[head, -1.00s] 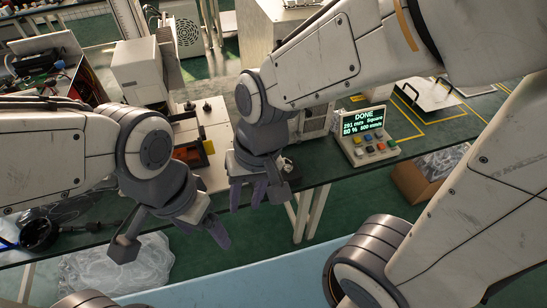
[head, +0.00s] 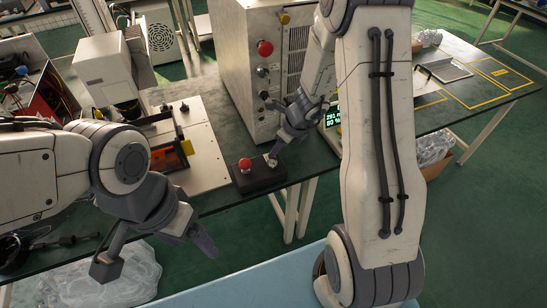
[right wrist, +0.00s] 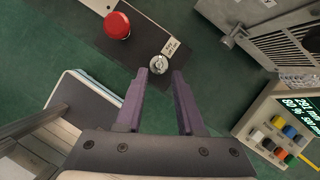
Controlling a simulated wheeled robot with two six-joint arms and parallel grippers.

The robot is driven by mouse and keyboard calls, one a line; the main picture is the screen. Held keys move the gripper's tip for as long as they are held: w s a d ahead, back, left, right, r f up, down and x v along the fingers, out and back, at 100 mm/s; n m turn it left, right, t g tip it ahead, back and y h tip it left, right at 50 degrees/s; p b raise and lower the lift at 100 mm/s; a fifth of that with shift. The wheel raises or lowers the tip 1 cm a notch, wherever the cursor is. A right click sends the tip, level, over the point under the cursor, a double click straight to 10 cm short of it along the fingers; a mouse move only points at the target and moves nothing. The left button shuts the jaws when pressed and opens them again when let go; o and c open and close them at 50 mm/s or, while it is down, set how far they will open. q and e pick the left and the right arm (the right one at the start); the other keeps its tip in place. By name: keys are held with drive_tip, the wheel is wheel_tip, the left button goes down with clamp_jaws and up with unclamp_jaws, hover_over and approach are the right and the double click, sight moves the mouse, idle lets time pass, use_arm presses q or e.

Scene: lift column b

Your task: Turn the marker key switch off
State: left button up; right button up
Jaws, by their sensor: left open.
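A black control box (head: 262,183) sits at the table's front edge, with a red mushroom button (head: 244,164) and a small silver key switch (head: 270,160). In the right wrist view the key switch (right wrist: 158,64) is round and metallic, with a small white label (right wrist: 170,47) beside it. My right gripper (head: 276,150) is over the box. In the right wrist view its purple fingers (right wrist: 160,78) are apart, with the key switch just beyond and between the tips; touching cannot be told. My left gripper (head: 155,253) is open and empty in front of the table, left of the box.
A grey cabinet (head: 236,75) with a red button and knobs stands behind the box. A display panel with coloured buttons (right wrist: 283,128) is to the right. A white plate with an orange-windowed fixture (head: 172,155) lies left.

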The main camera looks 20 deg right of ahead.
drive_tip(key=b+x, duration=0.1)
drive_tip(key=x, duration=0.3)
drive_tip(key=shift+a+f, duration=0.1)
drive_tip(key=shift+f, duration=0.1)
clamp_jaws()
